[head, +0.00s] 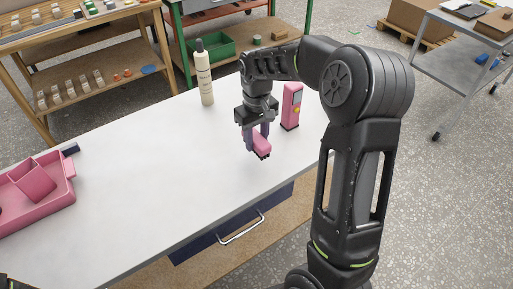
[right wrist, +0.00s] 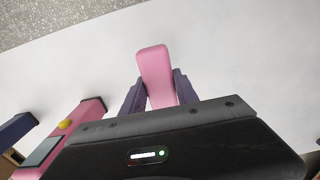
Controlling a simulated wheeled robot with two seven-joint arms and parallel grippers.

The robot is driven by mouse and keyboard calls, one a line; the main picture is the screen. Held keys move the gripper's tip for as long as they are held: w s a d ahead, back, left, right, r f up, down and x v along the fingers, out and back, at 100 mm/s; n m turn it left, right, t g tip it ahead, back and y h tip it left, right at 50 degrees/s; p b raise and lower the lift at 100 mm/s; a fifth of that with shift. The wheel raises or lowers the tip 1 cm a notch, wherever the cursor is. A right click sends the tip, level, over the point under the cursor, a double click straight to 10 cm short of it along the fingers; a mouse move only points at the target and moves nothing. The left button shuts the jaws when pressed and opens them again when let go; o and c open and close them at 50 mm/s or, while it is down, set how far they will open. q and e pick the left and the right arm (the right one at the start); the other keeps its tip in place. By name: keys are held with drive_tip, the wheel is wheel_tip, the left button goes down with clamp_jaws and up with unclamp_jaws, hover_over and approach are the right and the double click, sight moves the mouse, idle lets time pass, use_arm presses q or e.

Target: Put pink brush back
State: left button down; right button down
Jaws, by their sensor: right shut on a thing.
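My right gripper (head: 257,137) is shut on the pink brush (head: 262,146), holding it at the right part of the white table. The brush's dark bristles point down in the head view, and I cannot tell whether they touch the table. In the right wrist view the brush (right wrist: 156,72) shows as a pink block between the two purple fingers of the gripper (right wrist: 153,95). A pink upright holder-like unit (head: 291,108) with a grey panel and a yellow button stands just right of the gripper. It also shows in the right wrist view (right wrist: 85,115). My left gripper is not in view.
A cream bottle with a dark cap (head: 205,78) stands at the table's back. The middle of the white table (head: 150,170) is clear. A grey cart (head: 470,50) stands beyond, right.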

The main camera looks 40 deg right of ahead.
sight(256, 149)
drive_tip(key=shift+f, duration=0.2)
drive_tip(key=shift+f+p, duration=0.3)
drive_tip(key=shift+f, duration=1.6)
drive_tip(key=shift+f, duration=0.1)
drive_tip(key=c, duration=0.9)
unclamp_jaws()
